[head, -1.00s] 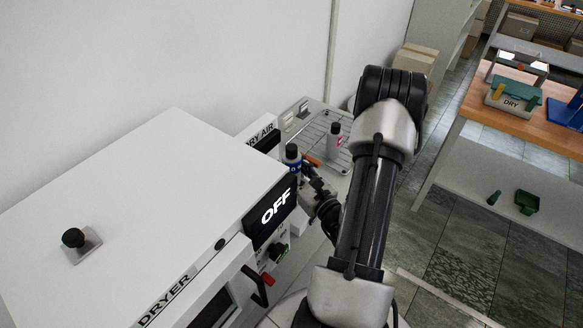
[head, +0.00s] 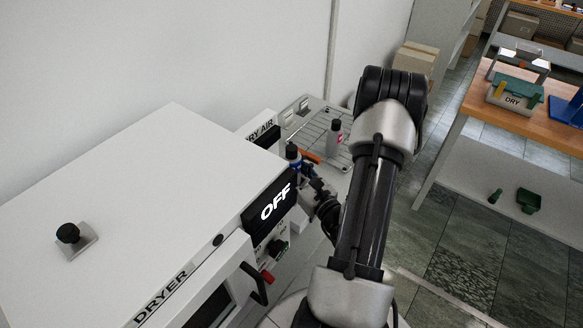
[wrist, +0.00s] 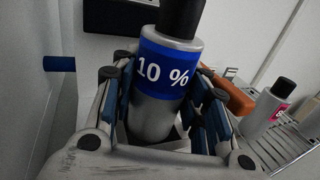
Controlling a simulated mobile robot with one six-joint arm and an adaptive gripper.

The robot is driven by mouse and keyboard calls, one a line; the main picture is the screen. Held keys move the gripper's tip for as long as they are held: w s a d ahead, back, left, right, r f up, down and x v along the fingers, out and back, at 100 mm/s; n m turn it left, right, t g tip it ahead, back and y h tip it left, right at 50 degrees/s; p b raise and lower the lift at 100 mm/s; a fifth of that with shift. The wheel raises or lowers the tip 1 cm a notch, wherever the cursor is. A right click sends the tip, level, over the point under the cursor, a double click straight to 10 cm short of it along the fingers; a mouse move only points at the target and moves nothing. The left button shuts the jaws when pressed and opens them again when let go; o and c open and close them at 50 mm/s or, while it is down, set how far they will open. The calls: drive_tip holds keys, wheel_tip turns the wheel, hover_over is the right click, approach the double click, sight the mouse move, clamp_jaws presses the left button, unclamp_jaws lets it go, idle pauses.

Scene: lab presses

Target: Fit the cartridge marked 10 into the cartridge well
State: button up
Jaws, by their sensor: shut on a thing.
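The cartridge marked 10 % (wrist: 165,72) has a silver body, a blue band and a black cap. It stands between the fingers of my gripper (wrist: 165,100), which is shut on it, in the wrist view. It leans slightly in that picture. In the head view the cartridge (head: 293,154) shows beyond the dryer's far corner, its lower part hidden, with my gripper (head: 312,178) beside it. A pale, square-edged opening (wrist: 183,150) shows around the cartridge's lower end in the wrist view; I cannot tell whether it is the cartridge well or how deep the cartridge sits.
A second cartridge with a pink label (head: 334,131) stands on a wire rack (head: 312,122) behind. An orange-brown part (wrist: 228,95) is close to the right finger. The dryer (head: 150,190) reads OFF and stands at left. A dry air unit (head: 262,136) is behind it.

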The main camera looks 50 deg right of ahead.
drive_tip(key=shift+f+b, duration=1.2)
drive_tip(key=shift+f, duration=0.3)
drive_tip(key=o, duration=1.3)
drive_tip(key=shift+f, duration=0.1)
drive_tip(key=shift+s+a, duration=0.1)
drive_tip(key=v, duration=1.1)
drive_tip(key=shift+s+a, duration=0.1)
drive_tip(key=shift+s, duration=0.3)
